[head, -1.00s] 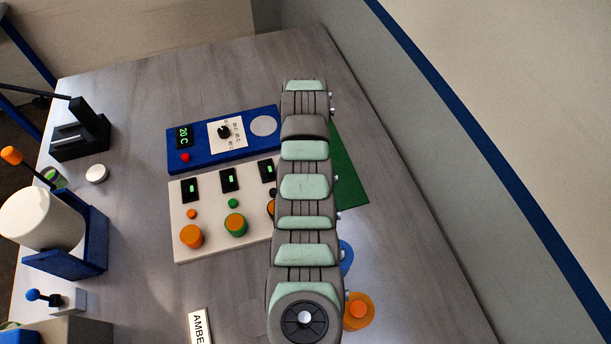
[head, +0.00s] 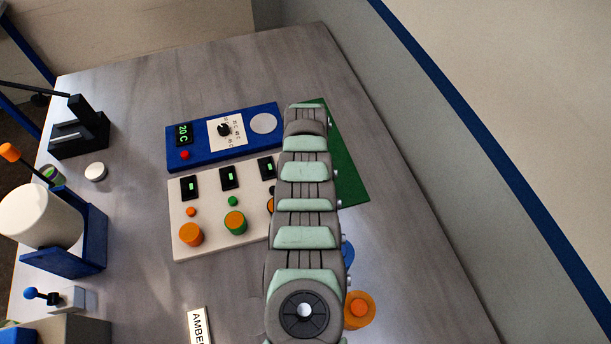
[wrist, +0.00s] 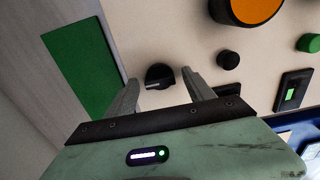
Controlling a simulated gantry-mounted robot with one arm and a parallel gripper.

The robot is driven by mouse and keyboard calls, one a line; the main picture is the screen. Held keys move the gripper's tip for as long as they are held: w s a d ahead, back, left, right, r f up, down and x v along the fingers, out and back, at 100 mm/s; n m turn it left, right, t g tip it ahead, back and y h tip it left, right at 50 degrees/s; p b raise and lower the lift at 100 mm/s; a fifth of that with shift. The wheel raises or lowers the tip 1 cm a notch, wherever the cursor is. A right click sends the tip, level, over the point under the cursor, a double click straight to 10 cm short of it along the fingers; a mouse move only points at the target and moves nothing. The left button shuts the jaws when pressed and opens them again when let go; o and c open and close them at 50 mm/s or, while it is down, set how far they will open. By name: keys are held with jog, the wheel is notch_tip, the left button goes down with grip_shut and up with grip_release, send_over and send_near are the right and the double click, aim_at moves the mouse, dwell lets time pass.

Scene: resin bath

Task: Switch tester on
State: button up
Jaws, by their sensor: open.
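A small black rotary switch (wrist: 158,76) with a pale pointer line sits on the beige panel (wrist: 185,40) in the wrist view. The pointer lies nearly level in the picture. My gripper (wrist: 163,85) is open and empty, one finger on each side of the switch; I cannot tell whether either finger touches it. In the head view my arm covers the gripper, the switch and the right end of the beige panel (head: 212,215). No label naming the tester is readable.
The panel also carries orange-topped knobs (head: 190,234) and lit green displays (head: 229,177). A blue unit (head: 212,163) reading 20 C lies behind it. A green mat (head: 345,180) lies right. A white cylinder in a blue stand (head: 85,250) is left. A wall rises right.

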grip_shut()
dwell(0.7)
